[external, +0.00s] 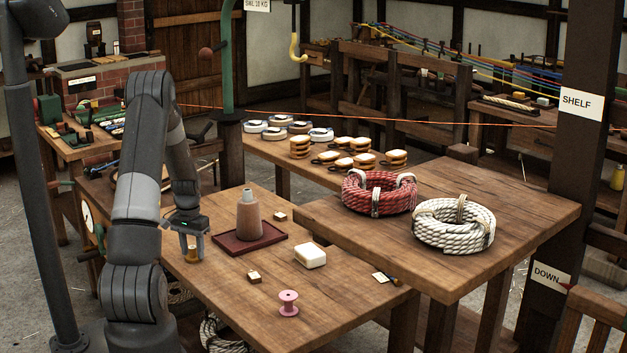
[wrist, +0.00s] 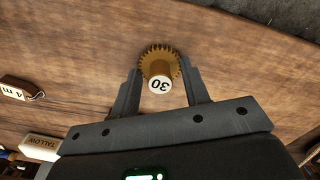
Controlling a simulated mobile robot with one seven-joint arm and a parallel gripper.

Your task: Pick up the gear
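The gear (wrist: 160,64) is brass-coloured and toothed, with a raised hub whose pale end is marked 30. In the wrist view it sits between the two fingertips of my gripper (wrist: 160,78), with the teeth very close to both fingers; I cannot tell whether they touch. In the external view my gripper (external: 192,254) points down at the left part of the wooden table (external: 225,285), its fingers apart on either side of the gear (external: 192,256). The gear's underside and its contact with the table are hidden.
A tagged block (external: 254,277), a pink spool (external: 288,303) and a white tallow block (external: 310,256) lie farther right. Rope coils (external: 453,226) rest on the raised table.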

